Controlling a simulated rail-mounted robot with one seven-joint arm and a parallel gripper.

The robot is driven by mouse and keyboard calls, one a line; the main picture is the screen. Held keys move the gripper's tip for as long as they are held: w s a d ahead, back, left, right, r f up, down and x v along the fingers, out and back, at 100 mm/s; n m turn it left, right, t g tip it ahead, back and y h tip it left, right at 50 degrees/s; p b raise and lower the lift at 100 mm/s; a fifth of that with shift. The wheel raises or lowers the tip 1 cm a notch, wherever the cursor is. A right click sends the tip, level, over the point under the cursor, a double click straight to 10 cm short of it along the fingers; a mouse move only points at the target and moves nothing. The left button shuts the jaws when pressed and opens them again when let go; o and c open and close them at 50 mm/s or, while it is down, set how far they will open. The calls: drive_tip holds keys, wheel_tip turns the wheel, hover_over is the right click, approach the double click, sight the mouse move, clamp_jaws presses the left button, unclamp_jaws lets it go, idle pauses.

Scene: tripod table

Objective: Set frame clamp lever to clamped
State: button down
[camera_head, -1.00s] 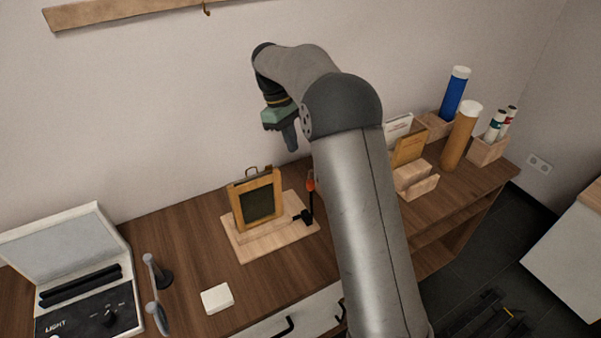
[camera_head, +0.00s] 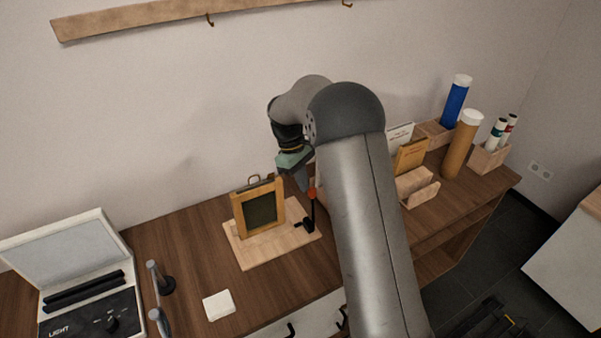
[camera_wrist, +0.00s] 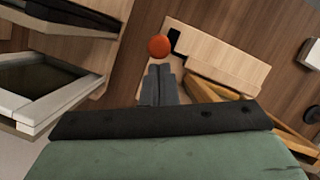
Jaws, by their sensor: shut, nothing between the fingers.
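The frame clamp lever (camera_head: 313,208) stands upright at the right end of a pale wooden base (camera_head: 268,248), with a black pivot and a red-orange knob (camera_head: 312,192) on top. A wooden frame (camera_head: 258,208) with a dark panel stands on the same base, left of the lever. My gripper (camera_head: 303,187) is shut and empty, pointing down just above and beside the knob. In the wrist view the knob (camera_wrist: 159,47) is just beyond my closed fingertips (camera_wrist: 160,70). I cannot tell whether they touch it.
A light box (camera_head: 75,270) with its lid raised is at the left, near a grey-handled tool (camera_head: 158,290) and a white block (camera_head: 218,305). Card holders (camera_head: 415,185) and tubes (camera_head: 460,145) stand to the right, behind my arm. The table front between is clear.

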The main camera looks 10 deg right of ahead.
idle(0.4)
drive_tip(key=shift+s+d+t+b, duration=0.15)
drive_tip(key=shift+s+t+b, duration=0.3)
drive_tip(key=shift+b, duration=0.4)
drive_tip(key=shift+s+r, duration=0.1)
drive_tip(key=s+d+f+t+y+b, duration=0.1)
drive_tip(key=s+t+b, duration=0.3)
drive_tip(key=b, duration=0.8)
drive_tip(key=s+d+f+t+y+b, duration=0.2)
drive_tip(key=s+t+b, duration=0.3)
drive_tip(key=s+b, duration=0.4)
drive_tip(key=d+f+b, duration=0.1)
drive_tip(key=b, duration=0.3)
drive_tip(key=shift+s+d+f+m, duration=0.2)
drive_tip(key=shift+s+f+m, duration=0.1)
drive_tip(key=shift+f, duration=0.05)
